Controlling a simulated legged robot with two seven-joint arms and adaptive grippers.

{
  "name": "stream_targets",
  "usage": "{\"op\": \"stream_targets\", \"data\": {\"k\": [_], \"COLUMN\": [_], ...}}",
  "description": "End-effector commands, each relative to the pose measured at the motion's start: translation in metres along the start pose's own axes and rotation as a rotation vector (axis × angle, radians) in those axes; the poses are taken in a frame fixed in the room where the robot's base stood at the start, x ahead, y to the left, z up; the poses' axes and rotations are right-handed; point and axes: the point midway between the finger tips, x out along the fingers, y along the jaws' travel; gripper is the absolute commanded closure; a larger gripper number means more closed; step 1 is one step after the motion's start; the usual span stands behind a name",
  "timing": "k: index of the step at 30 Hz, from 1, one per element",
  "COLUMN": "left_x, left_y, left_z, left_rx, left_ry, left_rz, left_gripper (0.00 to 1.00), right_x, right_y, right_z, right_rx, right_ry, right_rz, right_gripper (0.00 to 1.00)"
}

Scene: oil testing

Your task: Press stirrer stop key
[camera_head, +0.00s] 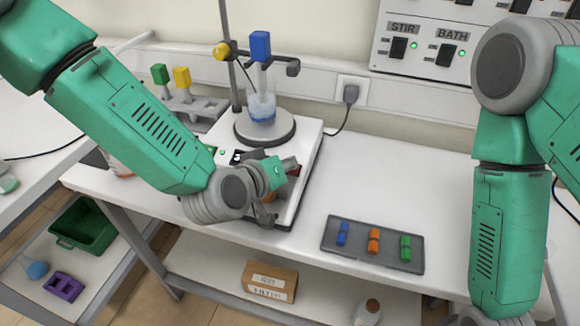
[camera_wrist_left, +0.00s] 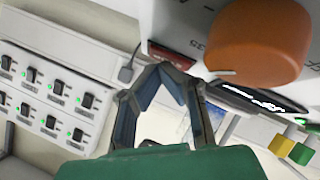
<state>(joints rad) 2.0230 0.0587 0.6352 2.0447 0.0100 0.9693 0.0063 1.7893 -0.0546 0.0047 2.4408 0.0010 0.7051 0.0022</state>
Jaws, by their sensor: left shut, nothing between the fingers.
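The stirrer (camera_head: 308,150) is a pale box on the bench with a round plate and a beaker of blue liquid (camera_head: 262,106) on top. My left gripper (camera_head: 264,214) is at its front panel, fingers shut and empty. In the left wrist view, the shut fingertips (camera_wrist_left: 170,70) appear just below a red labelled key (camera_wrist_left: 178,56), beside the large orange knob (camera_wrist_left: 258,42). I cannot tell whether they touch the key. In the head view my wrist hides much of the panel. My right gripper is out of view.
A grey tray (camera_head: 330,247) with blue, orange and green pieces lies right of the stirrer. A rack (camera_head: 196,106) with green and yellow caps stands behind left. A wall switch panel (camera_head: 425,70) is at back right. Bench around the tray is clear.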

Motion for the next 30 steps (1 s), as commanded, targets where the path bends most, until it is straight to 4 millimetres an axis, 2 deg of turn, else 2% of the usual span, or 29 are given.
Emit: {"op": "stream_targets", "data": {"k": [13, 24, 30], "left_x": [0.001, -0.01, -0.01], "left_y": [-0.001, 0.008, 0.008], "left_z": [0.001, -0.007, -0.007], "left_rx": [0.0, 0.0, 0.0], "left_ry": [-0.002, -0.002, -0.001], "left_rz": [-0.001, -0.001, -0.001], "left_gripper": [1.0, 1.0, 1.0], "right_x": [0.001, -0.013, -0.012], "right_y": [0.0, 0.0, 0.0], "right_z": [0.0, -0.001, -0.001], "right_rx": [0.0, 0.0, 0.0], "right_ry": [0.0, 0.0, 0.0], "right_rz": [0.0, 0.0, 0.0], "right_gripper": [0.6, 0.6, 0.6]}}
